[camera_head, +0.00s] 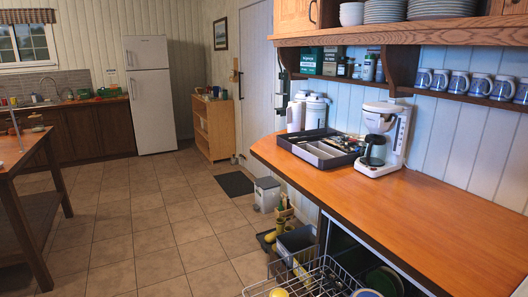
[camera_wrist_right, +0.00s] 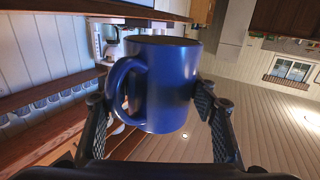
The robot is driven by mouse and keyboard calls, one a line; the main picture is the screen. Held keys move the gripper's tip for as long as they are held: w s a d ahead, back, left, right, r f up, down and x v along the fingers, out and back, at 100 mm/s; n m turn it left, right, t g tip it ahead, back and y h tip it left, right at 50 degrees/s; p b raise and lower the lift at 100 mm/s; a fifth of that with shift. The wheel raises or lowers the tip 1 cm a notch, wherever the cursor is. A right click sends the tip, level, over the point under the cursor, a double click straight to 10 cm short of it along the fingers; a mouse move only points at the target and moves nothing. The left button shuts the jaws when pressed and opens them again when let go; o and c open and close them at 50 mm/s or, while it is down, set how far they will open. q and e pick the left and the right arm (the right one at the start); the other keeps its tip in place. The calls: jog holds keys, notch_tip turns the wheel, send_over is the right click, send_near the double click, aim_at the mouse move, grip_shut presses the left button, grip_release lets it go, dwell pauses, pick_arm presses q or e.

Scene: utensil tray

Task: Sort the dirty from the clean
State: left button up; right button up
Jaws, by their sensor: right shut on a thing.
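My right gripper (camera_wrist_right: 152,100) is shut on a dark blue mug (camera_wrist_right: 170,85), with one finger on each side of its body. The mug's handle is toward the left in the right wrist view, and no dirt shows on its visible side; its inside is mostly hidden. In the head view a wire dish rack (camera_head: 330,270) is at the bottom edge, holding a yellow item (camera_head: 279,293) and a blue item (camera_head: 367,293), both cut off. A row of blue-and-white mugs (camera_head: 480,84) stands on the wall shelf. My left gripper is in neither view.
A grey utensil tray (camera_head: 320,152) with cutlery lies on the orange counter (camera_head: 420,220), beside a white coffee maker (camera_head: 385,140). The counter's right part is clear. Plates (camera_head: 387,12) are stacked on the upper shelf. A bin (camera_head: 267,194) stands on the floor.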

jog(key=shift+s+a+r, duration=0.25)
jog(key=shift+s+a, duration=0.25)
jog(key=shift+s, duration=0.15)
jog(key=m+p, duration=0.2)
jog(key=m, duration=0.4)
jog(key=shift+p, duration=0.4)
